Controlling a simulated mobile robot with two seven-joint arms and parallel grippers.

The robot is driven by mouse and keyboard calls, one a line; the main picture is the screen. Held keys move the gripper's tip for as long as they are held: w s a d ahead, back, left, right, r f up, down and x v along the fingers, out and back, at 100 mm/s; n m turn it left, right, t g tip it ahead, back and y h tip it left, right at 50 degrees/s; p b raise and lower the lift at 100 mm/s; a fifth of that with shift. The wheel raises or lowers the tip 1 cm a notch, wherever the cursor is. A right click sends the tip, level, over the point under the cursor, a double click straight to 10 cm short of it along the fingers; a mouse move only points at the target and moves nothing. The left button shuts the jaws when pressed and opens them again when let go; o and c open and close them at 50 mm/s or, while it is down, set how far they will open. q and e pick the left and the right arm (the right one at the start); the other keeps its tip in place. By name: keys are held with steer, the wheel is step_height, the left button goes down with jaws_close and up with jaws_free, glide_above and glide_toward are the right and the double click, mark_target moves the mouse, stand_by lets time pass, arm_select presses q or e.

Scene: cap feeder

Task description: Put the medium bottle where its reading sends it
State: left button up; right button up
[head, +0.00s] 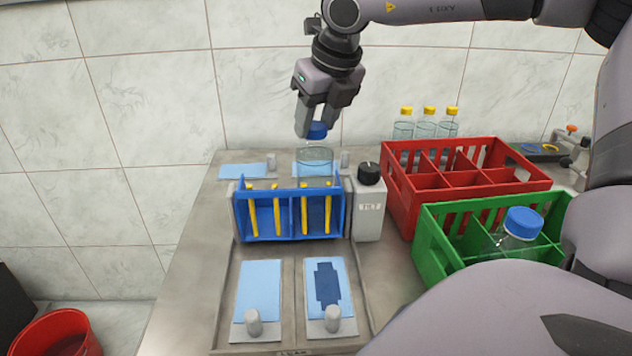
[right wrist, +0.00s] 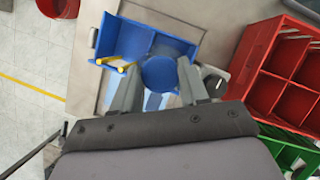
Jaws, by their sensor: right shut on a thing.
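My right gripper (head: 318,124) is shut on the blue cap of a clear bottle (head: 314,160), held upright. The cap (right wrist: 159,73) also shows between the fingers in the right wrist view. The bottle's lower part is hidden behind the blue two-bay rack (head: 290,226), which has upright yellow bars; I cannot tell whether it is inside the right bay or above it. A grey box (head: 368,215) with a black knob and a small dark marking stands right of the rack; the marking is too small to read. My left gripper is not in view.
A red crate (head: 400,192) with empty bays stands to the right, and three yellow-capped bottles (head: 428,126) behind it. A green crate (head: 428,238) holds a large blue-capped bottle (head: 515,235). Two light-blue pads lie in front, the right one bearing a dark-blue shape (head: 328,284).

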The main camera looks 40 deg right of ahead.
steer(key=shift+r+p, duration=0.5)
steer(key=shift+r, duration=0.5)
steer(key=shift+r+p, duration=0.35)
steer(key=shift+r, duration=0.25)
steer(key=shift+r+p, duration=0.65)
steer(key=shift+r, duration=0.35)
steer(key=shift+r+p, duration=0.65)
steer(key=shift+r, duration=0.3)
steer(key=shift+r+p, duration=0.55)
steer(key=shift+r, duration=0.25)
arm_select(q)
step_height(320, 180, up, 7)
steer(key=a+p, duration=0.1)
steer(key=p, duration=0.2)
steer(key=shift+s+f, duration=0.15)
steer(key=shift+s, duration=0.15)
arm_select(e)
step_height(320, 180, up, 4)
steer(key=shift+r, duration=0.2)
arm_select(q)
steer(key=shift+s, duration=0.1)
